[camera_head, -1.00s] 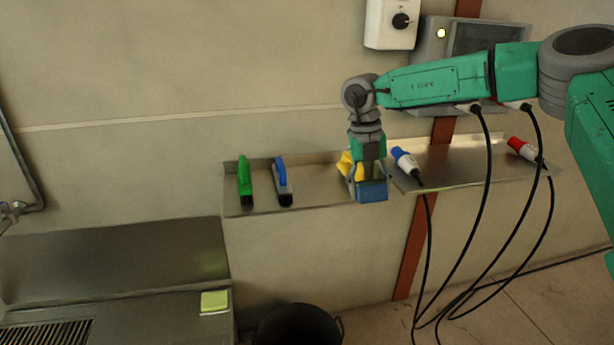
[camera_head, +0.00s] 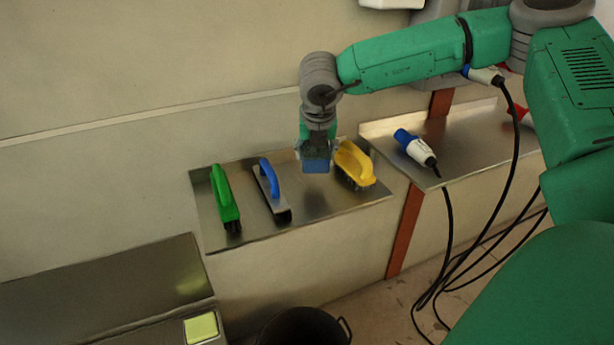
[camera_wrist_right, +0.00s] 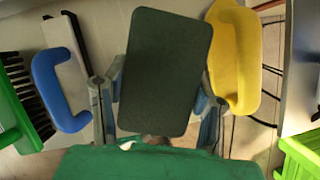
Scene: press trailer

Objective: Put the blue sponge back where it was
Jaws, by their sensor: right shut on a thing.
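The blue sponge (camera_head: 316,163) is held in my right gripper (camera_head: 315,146), whose fingers point down over the left steel shelf (camera_head: 300,208). It is between the blue-handled brush (camera_head: 269,180) and the yellow-handled brush (camera_head: 354,163), nearer the shelf's back. I cannot tell if it touches the shelf. In the right wrist view, the sponge's dark face (camera_wrist_right: 168,70) lies between the two fingers of the gripper (camera_wrist_right: 155,100), with the blue handle to the left and the yellow one to the right. My left gripper is not in view.
A green-handled brush (camera_head: 223,190) lies at the shelf's left. A second shelf (camera_head: 465,150) at the right carries a blue-and-white plug (camera_head: 412,144) with hanging cables. A yellow-green pad (camera_head: 200,328) lies on the counter (camera_head: 110,290). A black bucket (camera_head: 300,328) stands below.

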